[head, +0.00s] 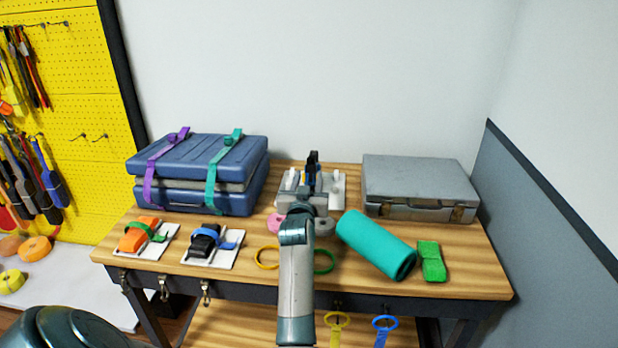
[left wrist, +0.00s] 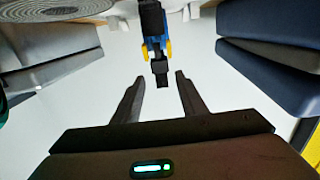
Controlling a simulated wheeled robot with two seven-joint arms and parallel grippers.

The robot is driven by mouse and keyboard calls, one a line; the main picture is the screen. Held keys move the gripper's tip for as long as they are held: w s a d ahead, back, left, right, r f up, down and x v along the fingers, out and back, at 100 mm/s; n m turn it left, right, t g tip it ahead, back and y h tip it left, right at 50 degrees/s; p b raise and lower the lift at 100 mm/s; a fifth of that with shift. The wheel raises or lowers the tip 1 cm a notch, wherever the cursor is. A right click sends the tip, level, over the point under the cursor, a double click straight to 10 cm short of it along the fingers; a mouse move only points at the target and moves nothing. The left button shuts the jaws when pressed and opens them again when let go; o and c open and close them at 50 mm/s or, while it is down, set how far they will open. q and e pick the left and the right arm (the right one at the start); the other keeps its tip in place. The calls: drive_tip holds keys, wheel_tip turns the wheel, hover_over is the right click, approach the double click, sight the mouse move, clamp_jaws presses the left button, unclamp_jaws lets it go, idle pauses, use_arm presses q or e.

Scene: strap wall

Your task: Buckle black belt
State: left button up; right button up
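The black belt (head: 312,160) stands up from a white fixture (head: 338,188) at the back middle of the table. In the left wrist view the black strap (left wrist: 150,18) passes through a blue buckle with yellow side tabs (left wrist: 152,47), and its black end points toward my gripper. My left gripper (left wrist: 159,77) is open, with its two dark fingers apart on either side of the strap's end. I cannot tell whether they touch it. In the head view my arm hides much of the fixture's front and the fingers. My right gripper is not in view.
Stacked blue cases (head: 205,158) with purple and teal straps stand left, a grey case (head: 418,182) right. Orange (head: 138,238) and black (head: 205,243) strapped items lie front left. A teal roll (head: 372,243) and green bundle (head: 431,260) lie front right. Rings lie beside my arm.

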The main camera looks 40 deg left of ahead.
use_arm(q)
drive_tip(key=v, duration=0.5)
drive_tip(key=shift+s+d+f+b, duration=0.1)
drive_tip(key=shift+s+b, duration=0.05)
drive_tip(key=shift+b, duration=0.2)
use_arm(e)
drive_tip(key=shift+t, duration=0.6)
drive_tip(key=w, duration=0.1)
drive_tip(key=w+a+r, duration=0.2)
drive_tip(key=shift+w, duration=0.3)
